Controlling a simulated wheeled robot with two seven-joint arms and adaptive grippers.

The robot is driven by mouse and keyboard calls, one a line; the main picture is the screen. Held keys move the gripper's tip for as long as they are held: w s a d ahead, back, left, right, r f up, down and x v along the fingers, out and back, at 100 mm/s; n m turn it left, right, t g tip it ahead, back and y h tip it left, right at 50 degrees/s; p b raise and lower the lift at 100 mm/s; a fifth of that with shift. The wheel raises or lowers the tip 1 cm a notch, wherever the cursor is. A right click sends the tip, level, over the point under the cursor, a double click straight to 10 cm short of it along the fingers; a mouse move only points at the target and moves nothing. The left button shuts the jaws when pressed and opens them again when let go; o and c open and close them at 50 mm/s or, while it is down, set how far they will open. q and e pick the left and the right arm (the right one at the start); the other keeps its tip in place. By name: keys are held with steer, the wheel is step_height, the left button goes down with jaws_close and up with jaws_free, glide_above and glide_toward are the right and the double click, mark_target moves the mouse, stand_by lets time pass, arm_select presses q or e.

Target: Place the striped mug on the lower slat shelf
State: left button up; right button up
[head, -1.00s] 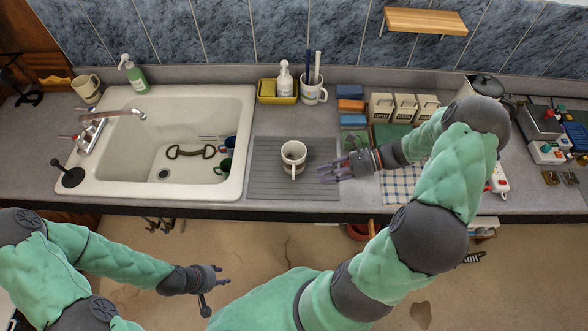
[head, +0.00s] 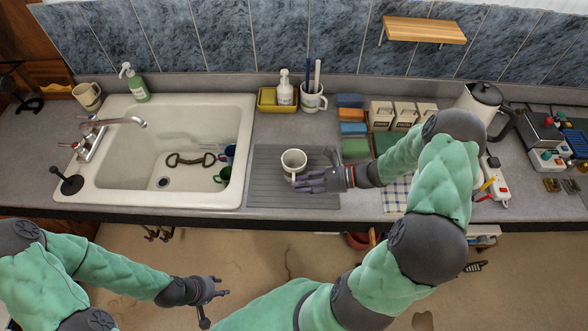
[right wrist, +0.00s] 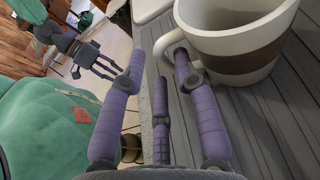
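The striped mug (head: 293,160), white with a brown band, stands upright on the grey ribbed drainboard (head: 262,188). In the right wrist view the mug (right wrist: 235,45) fills the upper right, its handle by my finger. My right gripper (head: 310,182) is at the mug's front right, fingers apart. In the right wrist view its purple fingers (right wrist: 160,85) are spread, one overlapping the handle; I cannot tell whether it touches. A wooden slat shelf (head: 425,26) is on the tiled wall at upper right; no other shelf shows. My left gripper (head: 216,297) is open and empty before the counter.
The sink (head: 247,130) is left of the drainboard. Behind stand a yellow caddy (head: 268,107) and a mug with brushes (head: 313,103). Several canisters (head: 404,118) and a kettle (head: 483,103) are to the right, below the shelf. The shelf top looks bare.

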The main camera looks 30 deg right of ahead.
steer(key=shift+x, duration=0.8)
steer(key=shift+c, duration=0.3)
jaws_close()
